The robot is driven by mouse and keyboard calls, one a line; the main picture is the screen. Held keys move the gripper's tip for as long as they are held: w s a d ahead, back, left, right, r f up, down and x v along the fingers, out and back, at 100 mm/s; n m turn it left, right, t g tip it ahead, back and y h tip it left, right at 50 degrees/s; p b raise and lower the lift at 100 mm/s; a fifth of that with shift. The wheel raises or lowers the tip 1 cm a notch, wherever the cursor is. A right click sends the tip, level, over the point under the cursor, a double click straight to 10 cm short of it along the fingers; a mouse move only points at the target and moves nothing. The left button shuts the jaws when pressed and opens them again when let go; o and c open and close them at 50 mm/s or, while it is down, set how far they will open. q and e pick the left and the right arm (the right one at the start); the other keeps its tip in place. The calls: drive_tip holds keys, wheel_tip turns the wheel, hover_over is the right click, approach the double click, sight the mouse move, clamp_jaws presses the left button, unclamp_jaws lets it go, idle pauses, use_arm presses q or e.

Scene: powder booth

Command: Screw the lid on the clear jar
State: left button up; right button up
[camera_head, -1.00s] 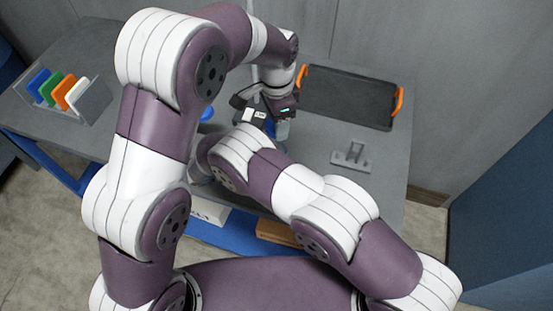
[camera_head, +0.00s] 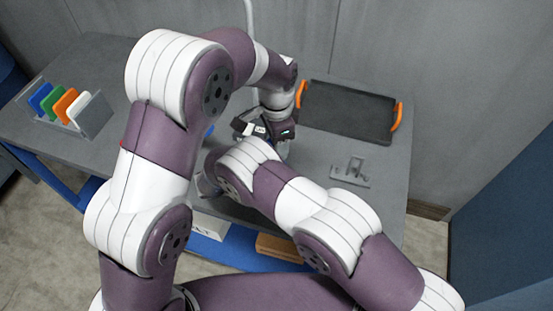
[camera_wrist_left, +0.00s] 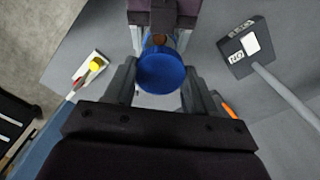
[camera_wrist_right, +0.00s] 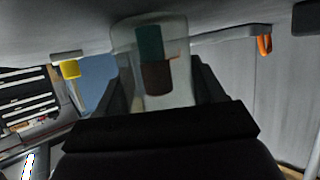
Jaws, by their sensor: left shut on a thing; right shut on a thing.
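A blue round lid (camera_wrist_left: 160,73) sits between the fingers of my left gripper (camera_wrist_left: 160,82), which is shut on it. A clear jar (camera_wrist_right: 152,65) with teal and brown contents is between the fingers of my right gripper (camera_wrist_right: 158,85), which is shut on it. In the head view my left gripper (camera_head: 272,136) is above the table, and my right arm hides the jar. In the left wrist view the right gripper's dark body is just beyond the lid. I cannot tell whether the lid touches the jar or is seated on it.
A rack (camera_head: 88,117) with several coloured plates stands at the table's left. A dark tray (camera_head: 347,112) with orange handles lies at the back right. A grey bracket (camera_head: 351,172) lies in front of it. The table (camera_head: 385,200) is bare around the bracket.

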use_arm(q)
drive_tip(key=shift+f, duration=1.55)
drive_tip(key=shift+f, duration=0.9)
drive_tip(key=shift+f, duration=0.55)
drive_tip(key=m, duration=0.3)
drive_tip(key=shift+m, duration=0.3)
drive_tip(key=o, duration=1)
